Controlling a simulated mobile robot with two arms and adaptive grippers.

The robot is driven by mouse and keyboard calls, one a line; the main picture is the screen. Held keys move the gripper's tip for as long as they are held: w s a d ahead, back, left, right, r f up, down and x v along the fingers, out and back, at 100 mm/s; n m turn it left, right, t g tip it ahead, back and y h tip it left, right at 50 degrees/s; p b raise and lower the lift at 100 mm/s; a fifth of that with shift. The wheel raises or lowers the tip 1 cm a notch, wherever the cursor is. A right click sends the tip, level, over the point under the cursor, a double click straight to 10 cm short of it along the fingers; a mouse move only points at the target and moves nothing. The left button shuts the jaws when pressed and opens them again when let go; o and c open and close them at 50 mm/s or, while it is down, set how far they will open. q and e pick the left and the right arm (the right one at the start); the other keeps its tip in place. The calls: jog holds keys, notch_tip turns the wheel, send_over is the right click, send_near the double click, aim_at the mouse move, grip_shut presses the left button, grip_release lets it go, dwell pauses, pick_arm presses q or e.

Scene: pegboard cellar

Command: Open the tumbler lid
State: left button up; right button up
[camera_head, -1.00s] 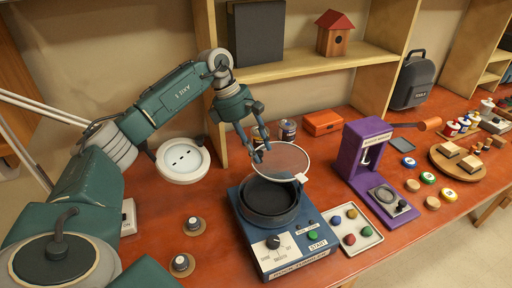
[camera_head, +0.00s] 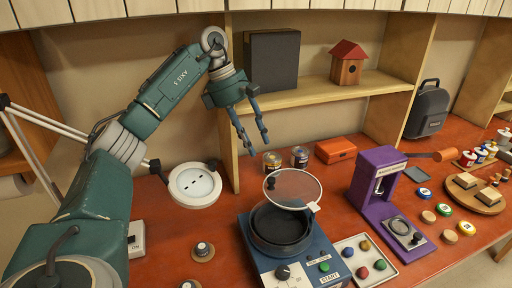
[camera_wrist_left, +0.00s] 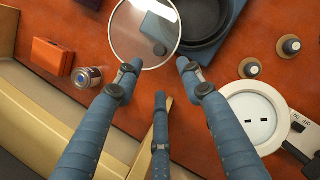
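The blue tumbler machine (camera_head: 302,258) stands on the red bench with its round black bowl (camera_head: 275,232) uncovered on top. Its clear round lid (camera_head: 297,188) with a pale rim stands raised behind the bowl, and a dark knob shows at its left edge. In the left wrist view the lid (camera_wrist_left: 138,38) lies beside the dark bowl (camera_wrist_left: 207,22). My left gripper (camera_head: 257,148) is above and behind the lid, open and empty, with its fingers apart. It also shows in the wrist view (camera_wrist_left: 159,68), apart from the lid. My right gripper is not in view.
Two small jars (camera_head: 299,158) and an orange box (camera_head: 340,150) stand behind the machine. A purple press (camera_head: 375,190) and a tray of coloured stones (camera_head: 364,262) are to the right. A white round device (camera_head: 194,185) is to the left. A shelf (camera_head: 310,91) rises behind.

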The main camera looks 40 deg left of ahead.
pick_arm(q)
jog(key=shift+s, duration=0.15)
jog(key=c, duration=0.8)
jog(key=shift+s+d+f+n+y, duration=0.1)
jog(key=shift+s+d+n+y, duration=0.15)
jog(key=shift+n, duration=0.35)
grip_shut()
jog(key=s+d+n+y+b, duration=0.2)
jog(key=s+d+n+y, duration=0.1)
jog(key=s+n, duration=0.5)
jog(key=w+d+f+n+p, duration=0.1)
jog(key=w+f+p, duration=0.3)
jog(key=w+f, duration=0.3)
jog(key=shift+f+n+t+p, duration=0.3)
jog(key=shift+f+t, duration=0.1)
jog(key=shift+f, duration=1.55)
